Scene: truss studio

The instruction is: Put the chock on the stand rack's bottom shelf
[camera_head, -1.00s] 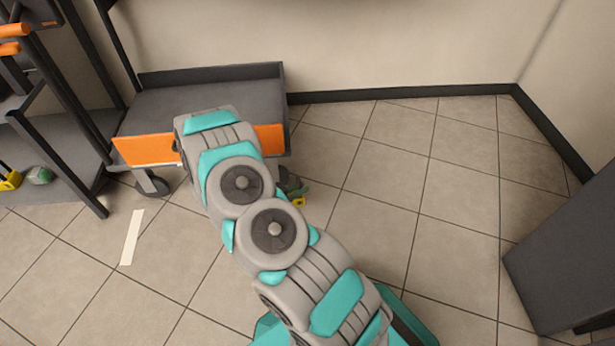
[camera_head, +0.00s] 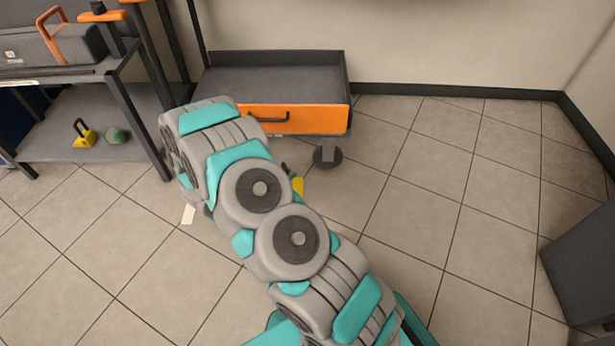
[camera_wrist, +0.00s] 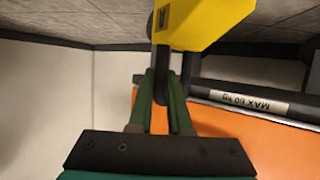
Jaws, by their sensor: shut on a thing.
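A yellow chock (camera_wrist: 205,20) with a dark handle is in my gripper (camera_wrist: 162,85); its green fingers are shut on the handle in the wrist view. In the head view only a yellow bit of the held chock (camera_head: 297,186) shows beside my arm, which hides most of the gripper. The stand rack (camera_head: 125,115) is at the left of the head view. Its bottom shelf (camera_head: 50,148) holds another yellow piece with a black handle (camera_head: 85,134) and a green lump (camera_head: 115,135).
A grey cart with an orange front (camera_head: 290,119) and casters stands right of the rack, behind my arm. A toolbox (camera_head: 45,48) sits on the rack's upper level. A dark grey block (camera_head: 580,265) is at the right.

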